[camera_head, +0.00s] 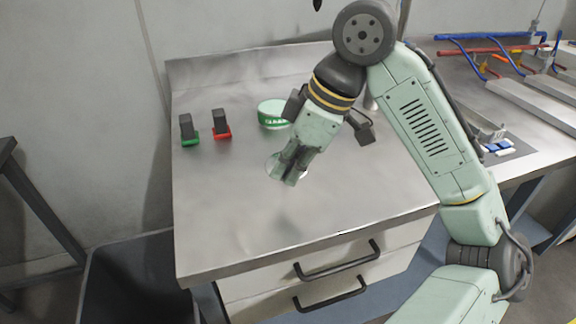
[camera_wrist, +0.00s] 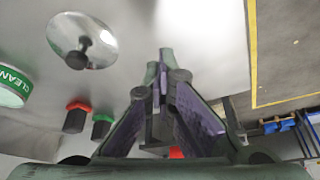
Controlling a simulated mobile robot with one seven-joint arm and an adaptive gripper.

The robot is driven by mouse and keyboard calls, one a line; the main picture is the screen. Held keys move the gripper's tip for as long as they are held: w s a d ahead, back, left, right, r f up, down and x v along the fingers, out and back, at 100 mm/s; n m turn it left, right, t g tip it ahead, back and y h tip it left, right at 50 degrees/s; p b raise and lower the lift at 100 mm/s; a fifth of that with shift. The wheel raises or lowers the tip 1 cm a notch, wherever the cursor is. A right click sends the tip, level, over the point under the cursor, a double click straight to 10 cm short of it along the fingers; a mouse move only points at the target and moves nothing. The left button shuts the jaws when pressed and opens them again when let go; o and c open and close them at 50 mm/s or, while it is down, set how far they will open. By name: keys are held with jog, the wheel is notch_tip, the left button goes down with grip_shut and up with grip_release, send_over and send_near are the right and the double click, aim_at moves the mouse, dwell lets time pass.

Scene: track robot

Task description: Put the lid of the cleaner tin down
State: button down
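The cleaner tin (camera_head: 272,114), with a green and white label, stands on the steel bench behind my gripper. Its label shows at the left edge of the wrist view (camera_wrist: 10,88). The lid (camera_wrist: 82,32), a shiny round disc with a dark knob, lies on the bench top, knob side up. In the head view the lid (camera_head: 271,164) is mostly hidden behind my gripper. My gripper (camera_head: 290,177) points down over the bench by the lid. In the wrist view my gripper's fingertips (camera_wrist: 157,62) meet with nothing seen between them, and the knob is apart from them.
A green-based dark block (camera_head: 188,129) and a red-based one (camera_head: 220,124) stand left of the tin. Blue and red rails (camera_head: 490,45) and pale bars are at the right. The bench front (camera_head: 240,235) is clear. A dark bin (camera_head: 135,285) stands below left.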

jog(key=shift+f, duration=0.65)
jog(key=c, duration=2.3)
grip_release()
jog(key=o, duration=0.9)
jog(key=shift+c, duration=0.2)
jog(key=shift+r, duration=0.1)
